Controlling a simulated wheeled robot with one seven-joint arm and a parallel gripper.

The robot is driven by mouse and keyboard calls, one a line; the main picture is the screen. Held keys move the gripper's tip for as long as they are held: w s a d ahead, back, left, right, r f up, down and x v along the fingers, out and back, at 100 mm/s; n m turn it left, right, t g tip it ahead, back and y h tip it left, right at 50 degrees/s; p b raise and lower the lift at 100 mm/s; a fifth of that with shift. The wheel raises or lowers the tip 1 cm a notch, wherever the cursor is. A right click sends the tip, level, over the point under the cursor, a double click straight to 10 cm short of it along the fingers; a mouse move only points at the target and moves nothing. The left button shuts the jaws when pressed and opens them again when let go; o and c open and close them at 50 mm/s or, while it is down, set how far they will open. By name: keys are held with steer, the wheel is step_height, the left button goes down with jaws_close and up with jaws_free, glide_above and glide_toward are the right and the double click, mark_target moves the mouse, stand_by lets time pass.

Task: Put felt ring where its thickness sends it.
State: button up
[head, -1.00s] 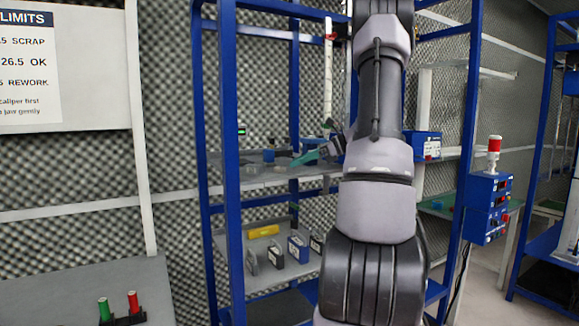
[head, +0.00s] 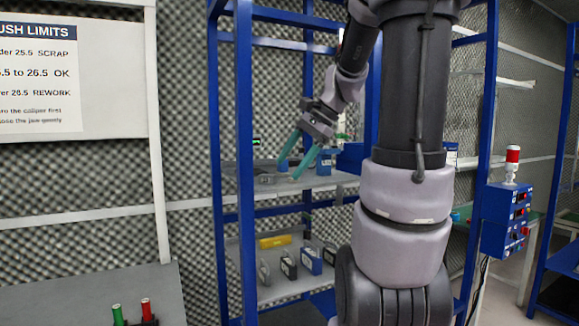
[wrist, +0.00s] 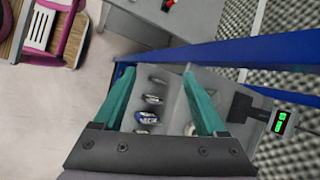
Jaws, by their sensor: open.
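I cannot pick out the felt ring for certain. A small blue thing (head: 283,165) sits on the upper shelf (head: 335,180), close to my gripper's fingertips. In the wrist view my gripper (wrist: 158,72) shows nothing held. A device with a green display (wrist: 281,122), perhaps the caliper, stands at the shelf's back; its display also shows in the head view (head: 256,142).
A limits sign (head: 40,75) reads SCRAP, OK and REWORK, partly cut off. A lower shelf holds a yellow thing (head: 275,241) and several small labelled boxes (head: 310,260). Blue rack posts (head: 244,160) stand close to my arm. A red-topped signal box (head: 506,215) stands right.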

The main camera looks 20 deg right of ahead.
steer(key=s+a+n+t+h, duration=0.3)
steer(key=s+a+n, duration=0.3)
steer(key=s+n, duration=0.4)
steer(key=shift+s+r+t+h, duration=0.3)
steer(key=shift+s+r+h, duration=0.15)
steer(key=shift+s, duration=0.1)
steer(key=shift+a, duration=0.1)
stand_by(0.3)
